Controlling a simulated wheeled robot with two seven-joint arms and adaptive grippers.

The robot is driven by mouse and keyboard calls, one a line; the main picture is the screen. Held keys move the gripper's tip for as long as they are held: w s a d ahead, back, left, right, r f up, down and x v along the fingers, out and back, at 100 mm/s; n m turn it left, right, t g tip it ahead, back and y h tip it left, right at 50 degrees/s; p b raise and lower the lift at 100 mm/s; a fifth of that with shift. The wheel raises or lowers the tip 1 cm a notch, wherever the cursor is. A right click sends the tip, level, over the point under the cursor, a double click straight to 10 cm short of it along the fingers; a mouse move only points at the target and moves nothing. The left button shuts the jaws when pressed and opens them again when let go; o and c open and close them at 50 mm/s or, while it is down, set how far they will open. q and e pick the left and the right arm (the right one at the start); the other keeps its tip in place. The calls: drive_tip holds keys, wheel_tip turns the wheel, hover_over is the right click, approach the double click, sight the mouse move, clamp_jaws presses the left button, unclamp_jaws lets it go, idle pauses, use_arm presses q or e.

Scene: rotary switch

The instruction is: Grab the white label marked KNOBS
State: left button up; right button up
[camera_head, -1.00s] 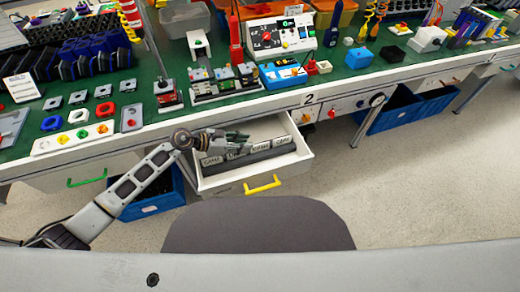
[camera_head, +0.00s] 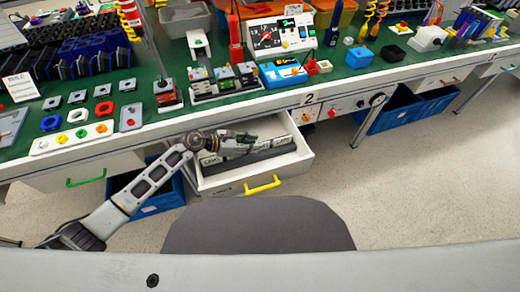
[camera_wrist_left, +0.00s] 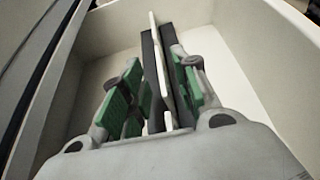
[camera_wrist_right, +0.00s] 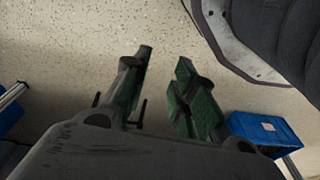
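The drawer (camera_head: 300,168) with a yellow handle (camera_head: 262,185) is pulled out under the green-topped bench. A dark rack in it holds several white labels (camera_head: 283,141); their print is too small to read surely, and my gripper hides some. My left gripper (camera_head: 246,138) is over the rack. In the left wrist view its green-padded fingers (camera_wrist_left: 158,88) are apart, on either side of a white label (camera_wrist_left: 157,60) and dark rack strips. I cannot tell whether the fingers touch the label. My right gripper (camera_wrist_right: 160,85) is open and empty above the floor.
The drawer walls (camera_wrist_left: 90,60) stand close around my left gripper. Blue bins (camera_head: 405,110) sit under the bench, which carries many parts and a control box (camera_head: 282,36). The floor (camera_head: 400,190) in front is clear at the right.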

use_arm(q)
drive_tip(key=shift+x, duration=1.05)
drive_tip(key=shift+s+d+f, duration=0.1)
drive_tip(key=shift+f, duration=0.15)
drive_tip(key=shift+s, duration=0.1)
drive_tip(key=shift+c, duration=0.2)
